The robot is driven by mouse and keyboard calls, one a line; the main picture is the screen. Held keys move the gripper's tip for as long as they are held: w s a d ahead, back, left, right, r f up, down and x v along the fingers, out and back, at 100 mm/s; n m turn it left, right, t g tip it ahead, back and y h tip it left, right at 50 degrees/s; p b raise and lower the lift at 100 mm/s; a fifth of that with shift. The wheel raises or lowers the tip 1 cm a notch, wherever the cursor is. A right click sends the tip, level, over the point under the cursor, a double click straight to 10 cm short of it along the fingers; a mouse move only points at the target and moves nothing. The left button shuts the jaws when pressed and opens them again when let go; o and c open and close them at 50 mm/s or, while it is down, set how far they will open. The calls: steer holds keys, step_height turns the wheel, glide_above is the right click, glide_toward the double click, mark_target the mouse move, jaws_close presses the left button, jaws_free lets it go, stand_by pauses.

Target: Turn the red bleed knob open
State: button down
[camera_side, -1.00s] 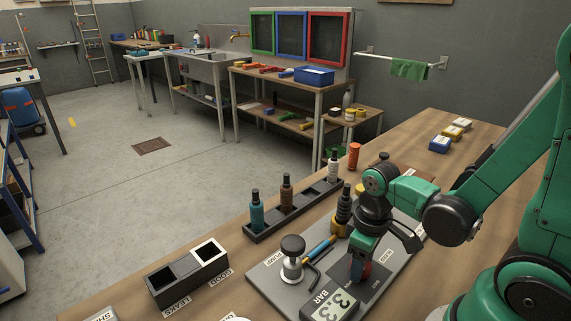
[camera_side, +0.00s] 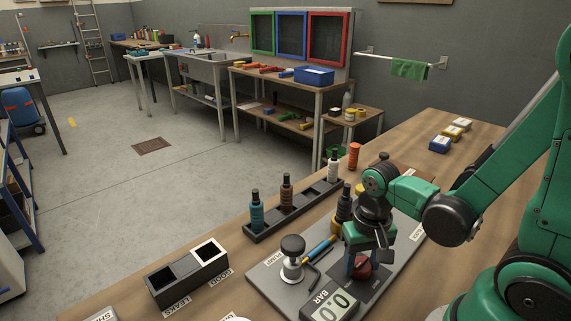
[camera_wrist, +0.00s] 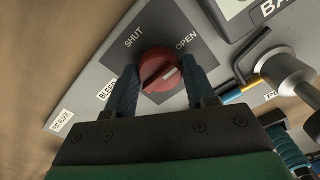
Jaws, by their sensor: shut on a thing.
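The red bleed knob (camera_wrist: 158,69) sits between my two fingers on a dark plate marked SHUT and OPEN. Its pale pointer line is angled toward the OPEN side in the wrist view. My gripper (camera_wrist: 160,82) is shut on the knob, one finger on each side. In the side view my gripper (camera_side: 362,255) points down over the red knob (camera_side: 360,268), which shows partly between and below the fingers. The gauge (camera_side: 333,306) marked BAR in front of it reads zeros.
A black rack (camera_side: 300,205) with bottle-like fittings stands behind. A two-bay box (camera_side: 187,273) stands at left.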

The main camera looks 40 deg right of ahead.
mark_target(361, 262)
stand_by(0.4)
steer(key=shift+c, duration=1.4)
jaws_free()
steer(key=shift+r, duration=2.8)
